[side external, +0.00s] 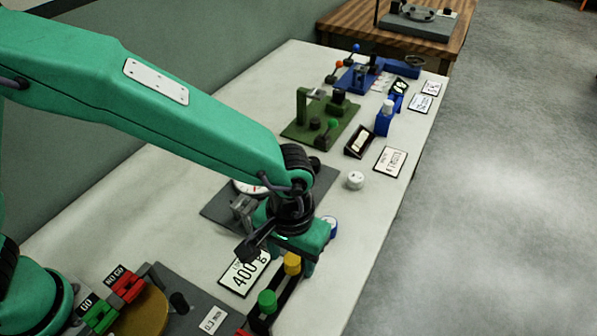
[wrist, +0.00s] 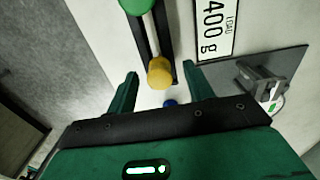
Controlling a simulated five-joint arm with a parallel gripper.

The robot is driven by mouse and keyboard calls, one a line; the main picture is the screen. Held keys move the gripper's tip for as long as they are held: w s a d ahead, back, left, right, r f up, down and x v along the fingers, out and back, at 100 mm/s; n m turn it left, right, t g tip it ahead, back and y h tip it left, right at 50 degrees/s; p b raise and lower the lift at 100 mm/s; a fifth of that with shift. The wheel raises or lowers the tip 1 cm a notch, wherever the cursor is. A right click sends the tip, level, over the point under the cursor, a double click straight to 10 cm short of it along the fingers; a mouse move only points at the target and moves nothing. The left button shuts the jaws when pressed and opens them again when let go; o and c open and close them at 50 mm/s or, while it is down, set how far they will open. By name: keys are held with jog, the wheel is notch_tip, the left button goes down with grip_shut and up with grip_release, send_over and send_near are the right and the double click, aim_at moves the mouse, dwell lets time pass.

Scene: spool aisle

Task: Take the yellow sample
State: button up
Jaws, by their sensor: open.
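The yellow sample (side external: 292,263) has a round cap and stands at the far end of a narrow dark rack (side external: 288,291). In the wrist view the yellow sample (wrist: 160,72) lies between my two fingertips, slightly beyond them. My gripper (wrist: 160,84) is open, with one green finger on each side and no visible contact. In the side view my gripper (side external: 292,256) is over the far end of the rack and hides part of it. A green sample (side external: 267,301) stands nearer in the same rack and also shows in the wrist view (wrist: 137,5).
A "400 g" card (side external: 244,272) lies beside the rack. A grey plate with a dial device (side external: 250,187) is behind my gripper. A blue-and-white round thing (side external: 331,226) is close by. The bench's right edge is near, with bare bench between.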

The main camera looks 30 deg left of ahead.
jog(key=c, duration=1.1)
jog(key=shift+o, duration=0.2)
jog(key=shift+r, duration=0.1)
jog(key=shift+r, duration=0.55)
jog(key=r, duration=0.3)
jog(key=shift+s+d+r, duration=0.1)
jog(key=shift+s, duration=0.2)
jog(key=s+d+r, duration=0.2)
jog(key=s+r, duration=0.4)
jog(key=s, duration=0.5)
jog(key=shift+r, duration=0.25)
jog(key=shift+w, duration=0.1)
